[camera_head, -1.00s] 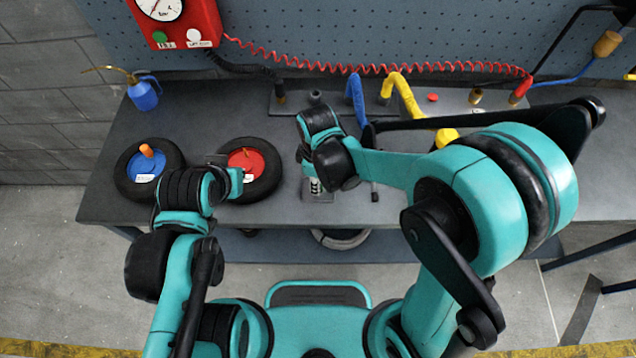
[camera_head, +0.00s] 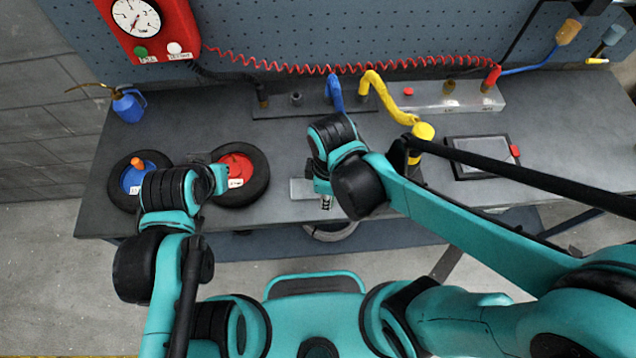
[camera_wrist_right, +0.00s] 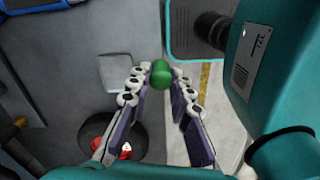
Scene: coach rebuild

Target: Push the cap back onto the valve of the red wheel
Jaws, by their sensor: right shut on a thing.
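The red wheel (camera_head: 257,160) lies flat on the bench as a black tyre with a red hub (camera_head: 236,168); part of it shows low in the right wrist view (camera_wrist_right: 97,146). My left gripper (camera_head: 214,180) is over the wheel's left edge; its fingers are too hidden to tell open from shut. My right gripper (camera_wrist_right: 161,80) is shut on a small green cap (camera_wrist_right: 161,76) at its fingertips. In the head view the right gripper (camera_head: 325,202) is right of the wheel, apart from it, near the bench's front edge. I cannot make out the valve.
A blue wheel (camera_head: 116,186) with an orange cap (camera_head: 137,162) lies left of the red wheel. A pale plate (camera_head: 301,189) is beside my right gripper. Blue and yellow hoses (camera_head: 372,84) stand behind. A blue oil can (camera_head: 128,107) is at the back left.

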